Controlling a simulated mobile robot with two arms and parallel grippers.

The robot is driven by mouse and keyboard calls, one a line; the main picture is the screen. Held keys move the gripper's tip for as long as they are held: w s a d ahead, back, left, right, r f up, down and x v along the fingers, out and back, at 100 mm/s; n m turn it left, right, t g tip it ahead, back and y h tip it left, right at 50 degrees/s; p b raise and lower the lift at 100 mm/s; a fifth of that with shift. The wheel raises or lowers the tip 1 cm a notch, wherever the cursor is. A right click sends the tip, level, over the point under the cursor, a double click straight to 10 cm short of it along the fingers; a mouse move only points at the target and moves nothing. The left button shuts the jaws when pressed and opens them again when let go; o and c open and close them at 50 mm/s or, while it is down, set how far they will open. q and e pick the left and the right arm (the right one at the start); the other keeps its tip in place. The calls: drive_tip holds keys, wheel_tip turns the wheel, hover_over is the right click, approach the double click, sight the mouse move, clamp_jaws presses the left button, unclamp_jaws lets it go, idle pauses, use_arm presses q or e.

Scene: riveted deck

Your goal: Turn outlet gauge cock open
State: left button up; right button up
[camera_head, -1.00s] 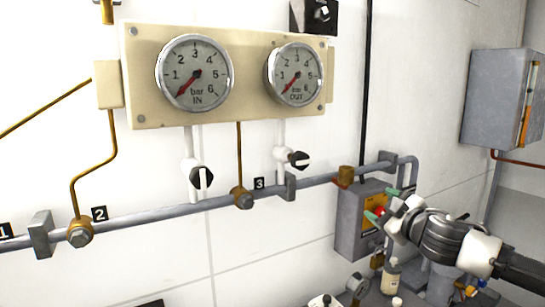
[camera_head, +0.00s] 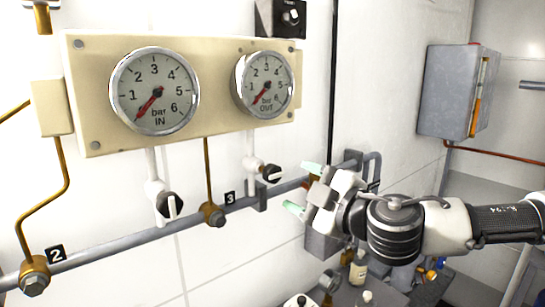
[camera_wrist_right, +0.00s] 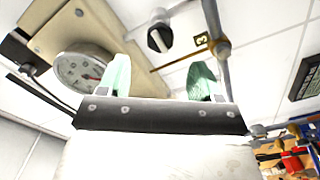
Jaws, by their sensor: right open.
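The outlet gauge (camera_head: 263,84), marked OUT, sits on a cream panel with its red needle at the low end of the scale. Below it is the outlet gauge cock (camera_head: 271,173), with a black handle and a white stripe lying roughly crosswise. My right gripper (camera_head: 302,188) is open, its pale green fingers pointing left at the cock from a short distance to its right. In the right wrist view the black cock handle (camera_wrist_right: 159,38) shows beyond and between the open fingertips (camera_wrist_right: 160,75), with nothing held. My left gripper is not in view.
The inlet gauge (camera_head: 154,91) and its cock (camera_head: 170,205) are to the left. A grey pipe (camera_head: 130,240) runs along the wall under both cocks. A brass fitting (camera_head: 213,214) sits left of the outlet cock. A grey box (camera_head: 457,90) hangs at the right.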

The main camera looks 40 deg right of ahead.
sight(277, 176)
drive_tip(key=shift+w, duration=0.7)
drive_tip(key=shift+w+a+p, duration=0.1)
drive_tip(key=shift+w+p, duration=0.3)
drive_tip(key=shift+w, duration=0.4)
drive_tip(key=shift+w+f, duration=0.1)
drive_tip(key=shift+w, duration=0.8)
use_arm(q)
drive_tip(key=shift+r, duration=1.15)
use_arm(e)
drive_tip(key=shift+w+a, duration=0.15)
drive_tip(key=shift+w, duration=0.8)
drive_tip(key=shift+w+a, duration=0.1)
drive_tip(key=shift+w, duration=0.8)
drive_tip(key=c, duration=0.9)
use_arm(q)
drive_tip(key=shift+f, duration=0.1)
